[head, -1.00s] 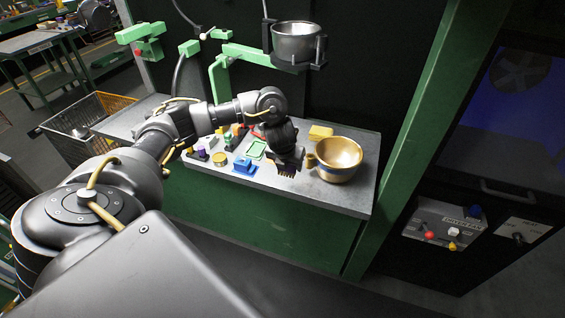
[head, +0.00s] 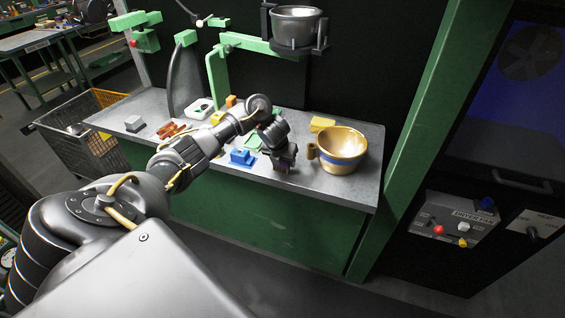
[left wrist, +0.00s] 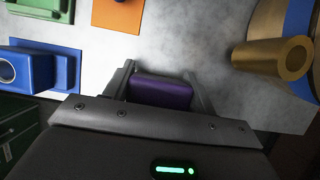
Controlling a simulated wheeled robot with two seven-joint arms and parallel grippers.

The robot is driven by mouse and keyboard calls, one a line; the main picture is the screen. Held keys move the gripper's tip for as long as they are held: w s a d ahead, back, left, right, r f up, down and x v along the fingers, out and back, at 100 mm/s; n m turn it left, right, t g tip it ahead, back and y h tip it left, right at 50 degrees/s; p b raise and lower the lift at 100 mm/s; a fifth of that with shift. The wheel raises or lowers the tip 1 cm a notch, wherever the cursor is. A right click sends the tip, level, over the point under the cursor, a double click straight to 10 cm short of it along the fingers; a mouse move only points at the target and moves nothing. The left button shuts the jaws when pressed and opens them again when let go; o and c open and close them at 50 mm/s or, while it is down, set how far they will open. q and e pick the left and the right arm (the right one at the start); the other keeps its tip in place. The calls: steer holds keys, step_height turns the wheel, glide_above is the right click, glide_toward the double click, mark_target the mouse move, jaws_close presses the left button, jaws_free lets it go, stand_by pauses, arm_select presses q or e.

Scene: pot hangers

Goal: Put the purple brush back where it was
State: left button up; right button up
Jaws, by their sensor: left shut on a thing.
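The purple brush (left wrist: 160,93) shows as a purple block between the two fingers of my left gripper (left wrist: 160,77) in the left wrist view. The gripper is shut on it. In the head view my left gripper (head: 284,167) points down over the front of the grey bench, just left of the gold bowl (head: 345,148) with a blue band. The brush's lower end is hidden, so I cannot tell whether it touches the bench. A blue holder (head: 242,157) stands left of the gripper; it also shows in the left wrist view (left wrist: 45,72). My right gripper is not in view.
A yellow block (head: 322,124) lies behind the bowl. A green tray (head: 253,141) lies behind the blue holder. Orange-red pieces (head: 171,131) and a grey block (head: 134,123) lie at the left. A steel pot (head: 297,27) hangs above the bench (head: 310,184).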

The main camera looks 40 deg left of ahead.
arm_select(q)
steer(key=shift+s, duration=0.1)
steer(key=o, duration=1.2)
steer(key=shift+r+p, duration=0.3)
steer(key=shift+r, duration=0.1)
steer(key=p+v, duration=0.7)
steer(key=v, duration=0.4)
steer(key=shift+s+d+r, duration=0.1)
steer(key=shift+s+d, duration=0.05)
steer(key=shift+s, duration=0.05)
